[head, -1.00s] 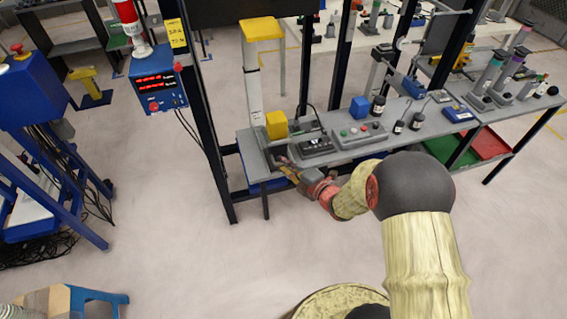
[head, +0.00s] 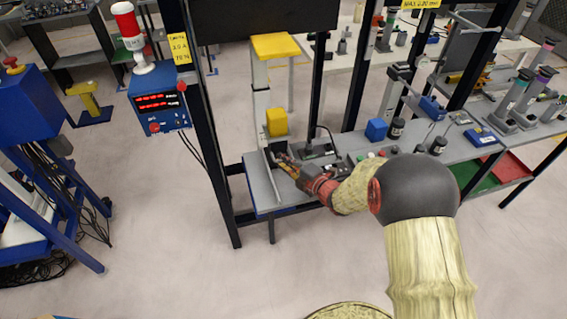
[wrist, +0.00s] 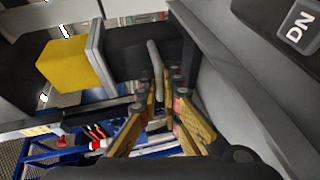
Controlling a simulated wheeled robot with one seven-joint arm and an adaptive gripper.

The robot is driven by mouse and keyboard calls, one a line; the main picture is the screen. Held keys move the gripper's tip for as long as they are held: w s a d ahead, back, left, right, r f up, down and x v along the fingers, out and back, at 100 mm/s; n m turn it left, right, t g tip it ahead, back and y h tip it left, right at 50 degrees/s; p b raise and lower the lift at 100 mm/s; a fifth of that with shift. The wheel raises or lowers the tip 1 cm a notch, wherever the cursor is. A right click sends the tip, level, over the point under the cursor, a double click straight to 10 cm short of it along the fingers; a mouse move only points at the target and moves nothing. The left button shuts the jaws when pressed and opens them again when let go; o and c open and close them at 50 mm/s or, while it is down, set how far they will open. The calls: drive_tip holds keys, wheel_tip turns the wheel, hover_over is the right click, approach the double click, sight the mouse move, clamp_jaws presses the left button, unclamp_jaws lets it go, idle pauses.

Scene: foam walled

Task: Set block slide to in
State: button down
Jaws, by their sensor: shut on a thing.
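A yellow block (head: 277,122) stands at the left end of the grey bench, beside a pale upright post (head: 261,105). In the wrist view the yellow block (wrist: 72,66) is at the left, against a grey plate (wrist: 96,58) with a dark body right of it. My gripper (head: 281,161) is low over the bench's left end, just in front of and below the block. In the wrist view its yellow fingers (wrist: 165,90) are close together around a thin grey upright handle (wrist: 153,58). The fingers partly hide the handle's lower end.
A blue block (head: 376,129) and dark bottles stand farther right on the bench. A black frame post (head: 205,120) rises at the left. Open floor lies in front.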

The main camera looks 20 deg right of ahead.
drive_tip(key=shift+w, duration=0.2)
drive_tip(key=shift+r, duration=0.1)
drive_tip(key=c, duration=2.3)
unclamp_jaws()
drive_tip(key=shift+w, duration=0.15)
drive_tip(key=o, duration=0.3)
drive_tip(key=v, duration=1.2)
